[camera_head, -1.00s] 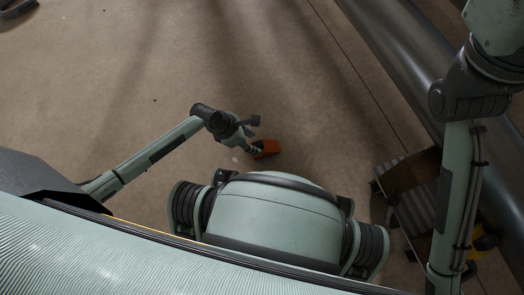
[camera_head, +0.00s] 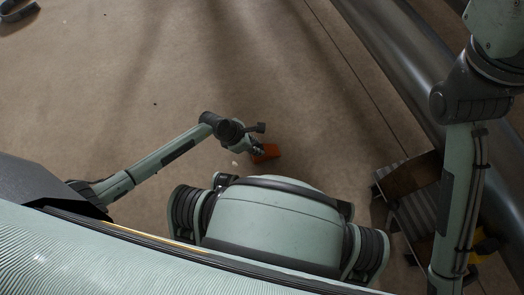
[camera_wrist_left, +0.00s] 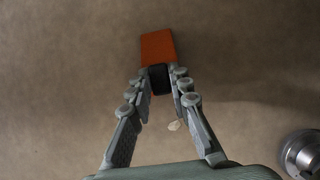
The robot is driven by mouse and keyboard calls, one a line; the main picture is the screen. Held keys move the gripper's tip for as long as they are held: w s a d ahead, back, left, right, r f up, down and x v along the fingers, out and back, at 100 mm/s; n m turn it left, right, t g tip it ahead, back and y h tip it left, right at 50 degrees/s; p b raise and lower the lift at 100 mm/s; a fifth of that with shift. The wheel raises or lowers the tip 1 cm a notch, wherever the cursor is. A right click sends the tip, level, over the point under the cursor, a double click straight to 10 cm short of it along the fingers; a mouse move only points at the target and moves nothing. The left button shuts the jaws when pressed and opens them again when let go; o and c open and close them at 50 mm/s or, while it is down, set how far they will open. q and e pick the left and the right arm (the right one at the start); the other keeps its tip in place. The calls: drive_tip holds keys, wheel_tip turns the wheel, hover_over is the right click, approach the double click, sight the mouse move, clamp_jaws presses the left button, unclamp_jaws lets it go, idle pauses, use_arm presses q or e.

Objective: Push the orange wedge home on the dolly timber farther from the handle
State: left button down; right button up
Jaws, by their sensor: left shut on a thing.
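The orange wedge (camera_head: 267,153) is at the tips of my left gripper (camera_head: 257,148), over the open floor left of the dolly. In the left wrist view the wedge (camera_wrist_left: 157,46) sticks out beyond the fingertips. My left gripper (camera_wrist_left: 160,79) is shut on it, with a dark piece between the tips. What seems to be the dolly, with a brown timber (camera_head: 411,174) and a grey ribbed surface (camera_head: 417,215), stands at the right, partly behind my right arm. I cannot make out its handle or tell its timbers apart. My right gripper is out of view.
A large grey metal pipe (camera_head: 395,70) runs diagonally along the right. A yellow thing (camera_head: 485,245) shows beside my right arm. A small pale scrap (camera_head: 235,163) lies on the floor near the wedge.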

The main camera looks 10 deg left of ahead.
use_arm(q)
drive_tip(key=shift+r, duration=0.15)
idle(0.3)
drive_tip(key=shift+r+p, duration=2.9)
